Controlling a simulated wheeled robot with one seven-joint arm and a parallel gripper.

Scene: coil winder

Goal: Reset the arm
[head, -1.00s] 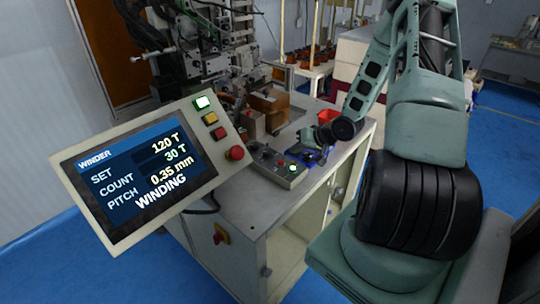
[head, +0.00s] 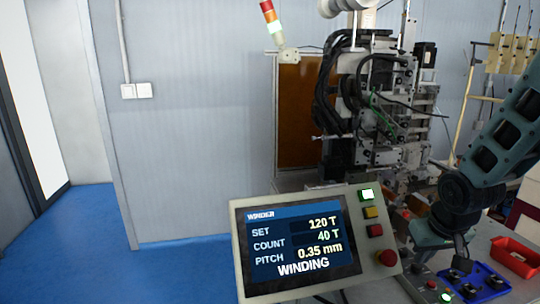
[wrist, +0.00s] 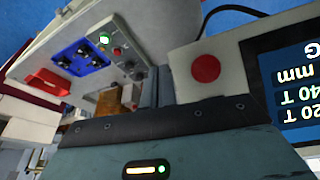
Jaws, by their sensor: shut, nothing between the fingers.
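My gripper (head: 462,250) is low at the right of the head view, over the winder's worktop near the button box. It is shut and empty. In the wrist view its shut dark fingers (wrist: 156,88) stand out beyond the gripper body, between the button box and the screen panel. The winder (head: 375,110) stands behind. Its screen (head: 300,243) reads SET 120 T, COUNT 40 T, PITCH 0.35 mm, WINDING. Beside the screen are a lit green button (head: 367,195), a yellow one, a red one and a red mushroom button (head: 387,258).
The button box (wrist: 118,55) has a lit green lamp. A blue tray (wrist: 82,48) with dark round parts and a red bin (head: 515,250) stand beside it on the worktop. Blue floor (head: 180,260) is free on the left.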

